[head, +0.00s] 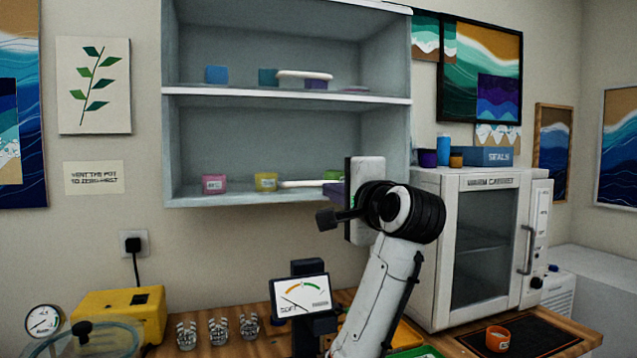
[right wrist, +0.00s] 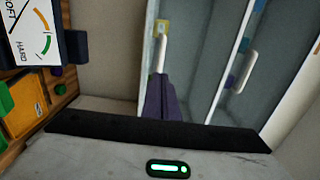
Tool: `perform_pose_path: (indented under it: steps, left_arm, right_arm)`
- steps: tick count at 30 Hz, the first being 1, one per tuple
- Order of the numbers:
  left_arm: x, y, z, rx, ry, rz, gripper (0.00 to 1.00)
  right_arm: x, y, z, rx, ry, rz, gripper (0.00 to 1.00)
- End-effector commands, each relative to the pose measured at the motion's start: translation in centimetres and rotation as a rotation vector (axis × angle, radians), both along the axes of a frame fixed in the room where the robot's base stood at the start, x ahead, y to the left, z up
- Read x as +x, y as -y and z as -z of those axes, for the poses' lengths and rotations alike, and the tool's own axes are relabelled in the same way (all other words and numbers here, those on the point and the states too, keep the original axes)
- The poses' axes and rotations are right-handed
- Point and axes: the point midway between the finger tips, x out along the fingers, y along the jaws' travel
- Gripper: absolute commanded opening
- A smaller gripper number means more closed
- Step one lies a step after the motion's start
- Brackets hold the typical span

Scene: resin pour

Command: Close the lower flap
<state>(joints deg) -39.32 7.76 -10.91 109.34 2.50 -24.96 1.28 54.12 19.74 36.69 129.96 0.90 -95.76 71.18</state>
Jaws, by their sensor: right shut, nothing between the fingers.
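The wall cabinet (head: 185,150) has an upper and a lower bay, both with their contents visible. A white bar like a handle (head: 300,183) lies across the lower bay in the head view; it also shows in the right wrist view (right wrist: 162,45). I cannot make out a flap panel or its angle. My right gripper (head: 334,193) is shut and empty, its purple fingers at the bar's right end; they also show in the right wrist view (right wrist: 160,98). I cannot tell whether they touch the bar. My left gripper is out of view.
A similar white bar (head: 305,75) crosses the upper bay. Pink (head: 214,184) and yellow (head: 266,181) tubs stand in the lower bay. The white curing cabinet (head: 430,240) is close right of my arm. A gauge display (head: 300,295) stands below on the wooden bench.

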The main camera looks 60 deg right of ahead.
Motion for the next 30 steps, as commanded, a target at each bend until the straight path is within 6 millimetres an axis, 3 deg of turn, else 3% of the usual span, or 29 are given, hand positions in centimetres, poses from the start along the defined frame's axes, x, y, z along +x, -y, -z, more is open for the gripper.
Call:
perform_pose_path:
  steps: [6,12,26,30]
  left_arm:
    - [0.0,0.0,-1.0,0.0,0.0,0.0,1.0]
    - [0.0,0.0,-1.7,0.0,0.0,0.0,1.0]
    - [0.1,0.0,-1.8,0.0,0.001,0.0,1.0]
    - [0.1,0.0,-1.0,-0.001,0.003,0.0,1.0]
  right_arm:
    - [3.8,2.8,0.0,0.002,-0.004,0.001,0.0]
    - [6.0,4.3,0.0,-0.001,-0.003,0.001,0.0]
    - [6.7,4.9,0.1,-0.003,0.0,0.001,0.0]
    - [6.4,5.6,0.7,-0.011,0.011,0.011,0.0]
